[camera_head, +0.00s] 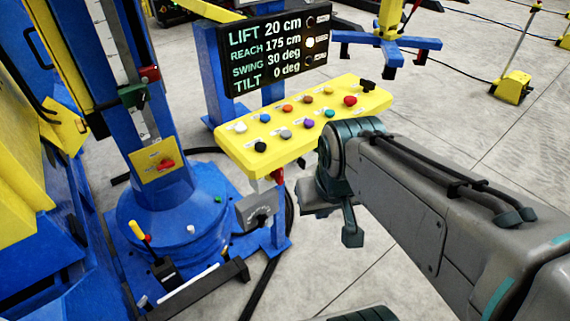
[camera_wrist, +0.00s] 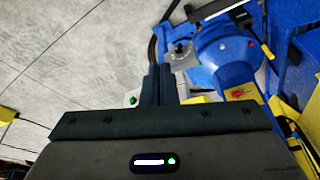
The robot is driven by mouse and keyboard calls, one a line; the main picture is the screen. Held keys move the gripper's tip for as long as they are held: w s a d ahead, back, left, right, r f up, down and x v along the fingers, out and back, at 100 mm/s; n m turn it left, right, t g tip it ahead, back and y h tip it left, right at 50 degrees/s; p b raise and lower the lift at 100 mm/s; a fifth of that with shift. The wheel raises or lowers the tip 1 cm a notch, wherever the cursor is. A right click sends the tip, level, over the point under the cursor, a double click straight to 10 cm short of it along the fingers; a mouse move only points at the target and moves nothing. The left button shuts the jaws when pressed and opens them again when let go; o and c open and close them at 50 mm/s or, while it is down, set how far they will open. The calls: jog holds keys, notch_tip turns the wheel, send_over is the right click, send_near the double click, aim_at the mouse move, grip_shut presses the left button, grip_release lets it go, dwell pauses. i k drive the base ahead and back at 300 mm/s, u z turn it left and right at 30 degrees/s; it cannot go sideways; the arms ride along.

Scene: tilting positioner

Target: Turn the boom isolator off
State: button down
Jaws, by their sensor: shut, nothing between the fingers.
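A red rotary handle (camera_head: 165,164) sits on a yellow plate (camera_head: 147,162) on the blue column's front; it looks like the boom isolator, but its label is too small to read. The red handle (camera_wrist: 238,94) and its plate also show in the wrist view, right of my fingers. My gripper (camera_wrist: 158,70) is shut and empty, its two dark fingers together. It is apart from the handle.
A yellow console (camera_head: 300,125) with several coloured buttons stands between my arm and the column. Below it is a grey box with a dark knob (camera_head: 258,212). A display (camera_head: 270,48) reads TILT 0 deg.

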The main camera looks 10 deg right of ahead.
aim_at(278, 173)
jog(key=z, duration=0.55)
jog(key=k, duration=1.3)
jog(key=u, duration=0.05)
jog(key=i, duration=0.5)
jog(key=u, duration=0.65)
jog(key=i, duration=1.15)
jog(key=z, duration=0.5)
